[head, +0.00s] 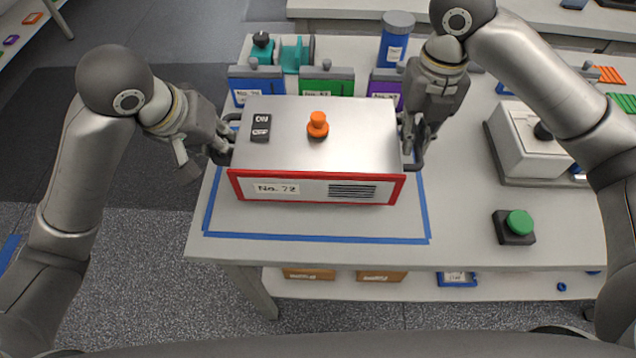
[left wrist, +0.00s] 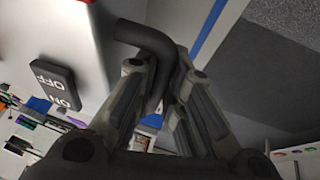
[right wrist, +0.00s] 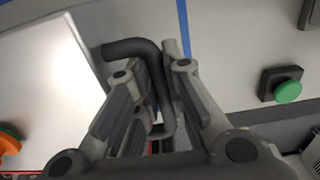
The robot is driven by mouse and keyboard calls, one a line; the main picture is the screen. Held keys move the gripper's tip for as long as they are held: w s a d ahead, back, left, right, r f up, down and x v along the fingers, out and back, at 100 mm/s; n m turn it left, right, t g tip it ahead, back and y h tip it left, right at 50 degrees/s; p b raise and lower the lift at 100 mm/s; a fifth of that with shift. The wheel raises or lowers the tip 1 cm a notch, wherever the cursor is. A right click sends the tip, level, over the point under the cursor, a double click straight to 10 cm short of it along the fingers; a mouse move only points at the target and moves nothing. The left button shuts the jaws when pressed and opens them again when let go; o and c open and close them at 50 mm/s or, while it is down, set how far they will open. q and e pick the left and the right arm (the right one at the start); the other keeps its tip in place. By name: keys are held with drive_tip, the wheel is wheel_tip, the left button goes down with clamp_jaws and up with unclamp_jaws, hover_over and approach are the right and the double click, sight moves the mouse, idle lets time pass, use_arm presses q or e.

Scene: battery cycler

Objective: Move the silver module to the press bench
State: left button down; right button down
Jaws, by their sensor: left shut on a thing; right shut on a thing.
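The silver module (head: 360,130) has a red-edged front labelled "No. 72", an orange knob on top and a black on/off switch. It is within or just above a blue tape outline on a white bench (head: 465,215); I cannot tell whether it touches the surface. My left gripper (head: 226,150) is shut on the dark handle at its left side, and that handle shows in the left wrist view (left wrist: 150,38). My right gripper (head: 410,155) is shut on the right handle, which shows in the right wrist view (right wrist: 130,47).
Blue, green (head: 326,82) and purple bins stand close behind the module. A blue canister (head: 396,40) is at the back. A white device (head: 525,145) and a green button (head: 518,222) are to the right. The bench's front edge is close; grey floor lies left.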

drive_tip(key=shift+d, duration=0.1)
use_arm(q)
drive_tip(key=shift+f, duration=0.2)
use_arm(e)
drive_tip(key=shift+f, duration=0.2)
